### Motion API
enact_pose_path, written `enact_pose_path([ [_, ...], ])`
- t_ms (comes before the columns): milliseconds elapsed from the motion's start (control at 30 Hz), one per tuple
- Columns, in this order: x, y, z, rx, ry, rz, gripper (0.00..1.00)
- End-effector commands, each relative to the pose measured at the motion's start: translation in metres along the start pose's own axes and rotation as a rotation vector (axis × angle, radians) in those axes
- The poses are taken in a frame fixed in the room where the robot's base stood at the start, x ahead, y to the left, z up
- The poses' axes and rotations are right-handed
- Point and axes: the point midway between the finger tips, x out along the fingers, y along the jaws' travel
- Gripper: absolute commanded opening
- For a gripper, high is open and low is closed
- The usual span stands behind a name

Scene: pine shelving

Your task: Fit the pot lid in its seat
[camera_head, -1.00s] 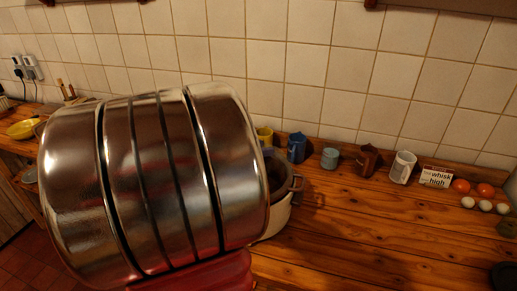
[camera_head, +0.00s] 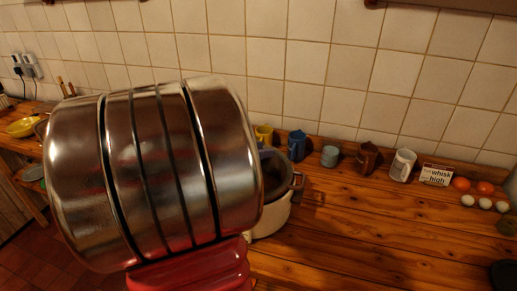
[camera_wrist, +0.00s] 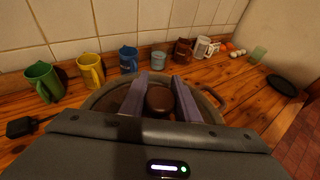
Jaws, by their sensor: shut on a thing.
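The pot (camera_head: 272,219), pale with a brown handle, stands on the wooden counter, partly hidden behind my arm in the head view. In the wrist view its round rim and handle (camera_wrist: 211,92) show around my fingers. My gripper (camera_wrist: 160,96) has its two grey-purple fingers on either side of a dark brown round knob (camera_wrist: 159,100), shut on it. The knob belongs to the pot lid, whose brownish disc shows only in part between the fingers and rim. The lid is over the pot; whether it touches the rim all round cannot be told.
Along the tiled wall stand a green mug (camera_wrist: 43,82), yellow mug (camera_wrist: 91,71), blue mug (camera_wrist: 128,60), grey-blue cup (camera_head: 330,156), brown mug (camera_head: 369,158) and white mug (camera_head: 402,165). Eggs (camera_head: 485,203) and a card (camera_head: 436,174) lie farther right. The counter right of the pot is clear.

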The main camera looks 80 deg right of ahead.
Motion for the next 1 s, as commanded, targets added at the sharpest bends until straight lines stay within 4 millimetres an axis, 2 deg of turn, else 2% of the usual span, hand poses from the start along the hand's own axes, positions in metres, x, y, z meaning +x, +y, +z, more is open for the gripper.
enact_pose_path([
  [433, 0.0026, 0.0001, -0.0069, -0.002, -0.001, 0.0, 0.0],
  [467, 0.0025, 0.0002, -0.0066, -0.001, -0.001, 0.001, 0.31],
  [733, 0.0025, 0.0, -0.0068, -0.001, -0.001, 0.0, 0.5],
  [1000, 0.0022, -0.0002, -0.0076, -0.002, 0.001, 0.0, 0.51],
])
